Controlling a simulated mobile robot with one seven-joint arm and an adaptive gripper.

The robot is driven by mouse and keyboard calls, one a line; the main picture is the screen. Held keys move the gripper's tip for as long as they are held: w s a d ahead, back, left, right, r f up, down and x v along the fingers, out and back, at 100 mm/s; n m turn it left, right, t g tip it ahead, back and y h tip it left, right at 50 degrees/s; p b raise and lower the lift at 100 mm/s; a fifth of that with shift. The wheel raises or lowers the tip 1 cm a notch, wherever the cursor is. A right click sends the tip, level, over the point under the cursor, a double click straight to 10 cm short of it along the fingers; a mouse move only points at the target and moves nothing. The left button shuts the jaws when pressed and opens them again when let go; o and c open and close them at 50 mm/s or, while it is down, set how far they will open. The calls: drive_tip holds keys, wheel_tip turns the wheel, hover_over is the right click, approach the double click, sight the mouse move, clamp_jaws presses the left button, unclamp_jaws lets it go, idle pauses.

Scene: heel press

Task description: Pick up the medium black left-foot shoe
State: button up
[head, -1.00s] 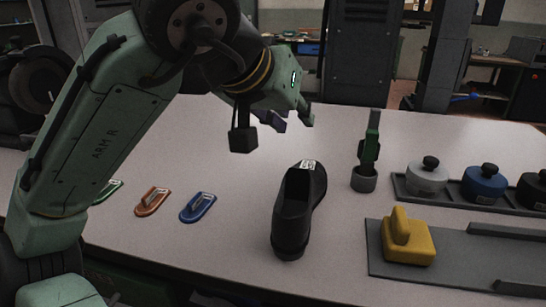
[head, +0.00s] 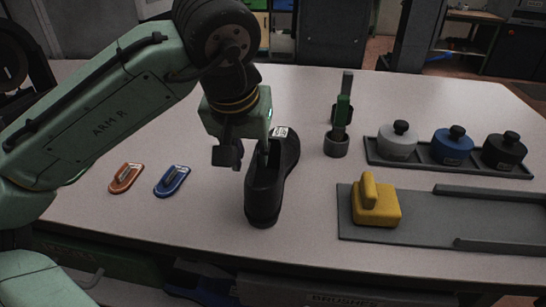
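A black shoe (head: 265,194) stands upright on the white table, its heel toward me and its toe pointing away. A small white label (head: 280,132) shows near its far end. My gripper (head: 264,150) points down over the shoe, and one finger shows at the opening. The other finger is hidden behind my gripper's body and the shoe, so I cannot see how far apart the fingers are. I cannot tell whether the gripper touches the shoe. The shoe's size marking is too small to read.
Lidded grey, blue and black pots sit in a tray (head: 452,168). A yellow block (head: 376,203) rests on a grey plate (head: 427,223).

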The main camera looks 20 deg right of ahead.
drive_tip(key=shift+x, duration=1.45)
drive_tip(key=shift+c, duration=0.2)
clamp_jaws()
drive_tip(key=shift+r, duration=0.1)
